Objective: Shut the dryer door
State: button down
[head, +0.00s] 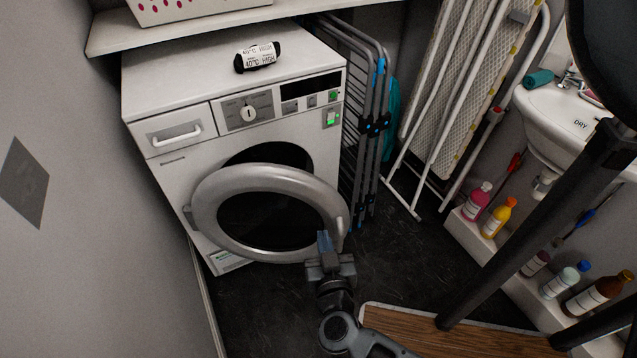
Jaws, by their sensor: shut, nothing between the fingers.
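The dryer (164,182) is a white front-loading machine against the left wall. Its round door (213,185), a grey ring with a dark window, stands partly open, hinged at the left. The dark drum opening (270,154) shows above and behind it. A small handle (340,224) sits on the door's right edge. My gripper (323,238) is shut and empty at the lower right of the door ring, next to the handle. I cannot tell whether it touches the door.
A folded drying rack (368,125) stands close to the dryer's right side, with an ironing board (457,90) beyond. Bottles (497,217) line a white ledge at right below a sink (560,115). Dark floor (400,262) is clear between. A wooden board (420,328) lies in front.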

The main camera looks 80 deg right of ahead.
jog(key=b, duration=0.2)
send_near(313, 192)
jog(key=x, duration=0.6)
jog(key=shift+w+d, duration=0.2)
jog(key=shift+d, duration=0.25)
